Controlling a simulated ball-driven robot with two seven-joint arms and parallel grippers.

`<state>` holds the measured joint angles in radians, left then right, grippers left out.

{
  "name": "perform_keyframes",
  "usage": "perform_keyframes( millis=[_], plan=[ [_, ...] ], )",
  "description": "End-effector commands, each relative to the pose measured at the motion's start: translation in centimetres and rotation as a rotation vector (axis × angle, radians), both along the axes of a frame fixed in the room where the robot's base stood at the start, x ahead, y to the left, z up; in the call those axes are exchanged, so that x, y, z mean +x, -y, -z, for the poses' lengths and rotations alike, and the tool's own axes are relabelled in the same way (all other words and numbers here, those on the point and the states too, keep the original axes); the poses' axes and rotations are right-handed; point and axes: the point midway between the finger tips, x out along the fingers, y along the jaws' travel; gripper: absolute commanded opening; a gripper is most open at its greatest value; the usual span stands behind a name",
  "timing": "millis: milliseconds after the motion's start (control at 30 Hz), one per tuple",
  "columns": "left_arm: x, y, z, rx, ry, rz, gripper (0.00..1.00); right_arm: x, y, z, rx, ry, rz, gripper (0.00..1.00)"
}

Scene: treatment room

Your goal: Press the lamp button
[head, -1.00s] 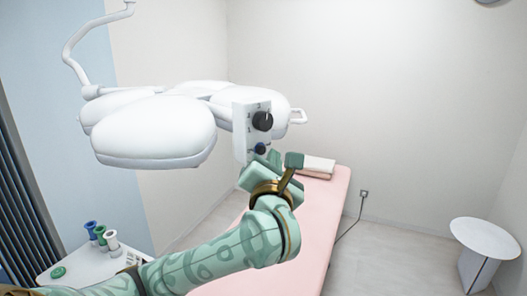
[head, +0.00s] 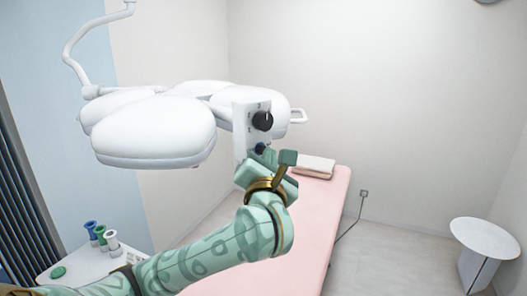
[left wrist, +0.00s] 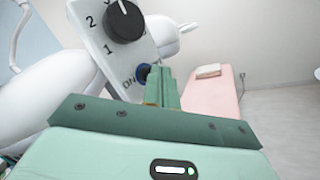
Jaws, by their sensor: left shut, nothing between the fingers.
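The white surgical lamp (head: 155,130) hangs from its arm at the upper left in the head view. Its control panel (head: 240,125) carries a black dial (head: 262,121) and, below it, a blue button (head: 260,148). The left wrist view shows the dial (left wrist: 123,21) and the blue button (left wrist: 142,72) beside the letters "ON". My left gripper (head: 270,160) is shut and empty, just below and in front of the button. In the wrist view its fingertips (left wrist: 160,76) overlap the button's right edge; I cannot tell whether they touch it.
A pink treatment bed (head: 322,205) with a folded towel (head: 314,167) stands behind my arm. A white side table (head: 70,279) with several small coloured items is at lower left. A round white stool (head: 487,238) stands at right. The floor between bed and stool is clear.

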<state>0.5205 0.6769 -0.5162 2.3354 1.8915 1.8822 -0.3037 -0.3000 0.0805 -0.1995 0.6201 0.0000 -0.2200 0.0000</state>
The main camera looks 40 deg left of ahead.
Motion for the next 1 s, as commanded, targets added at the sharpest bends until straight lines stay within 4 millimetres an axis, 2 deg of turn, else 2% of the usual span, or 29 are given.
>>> perform_keyframes(
  millis=[500, 833, 1000],
  plan=[
    [0.1, -0.4, 0.0, -0.001, -0.001, -0.001, 0.00, 0.0, 0.0, 0.0, 0.000, 0.000, 0.000, 0.36],
    [-0.2, 1.1, -0.1, -0.002, -0.003, 0.001, 0.00, 0.0, 0.0, -1.2, 0.000, 0.001, -0.001, 0.36],
    [-0.3, 1.3, 0.0, -0.001, -0.001, -0.001, 0.00, 0.0, 0.0, -1.2, 0.000, 0.001, -0.001, 0.36]
  ],
)
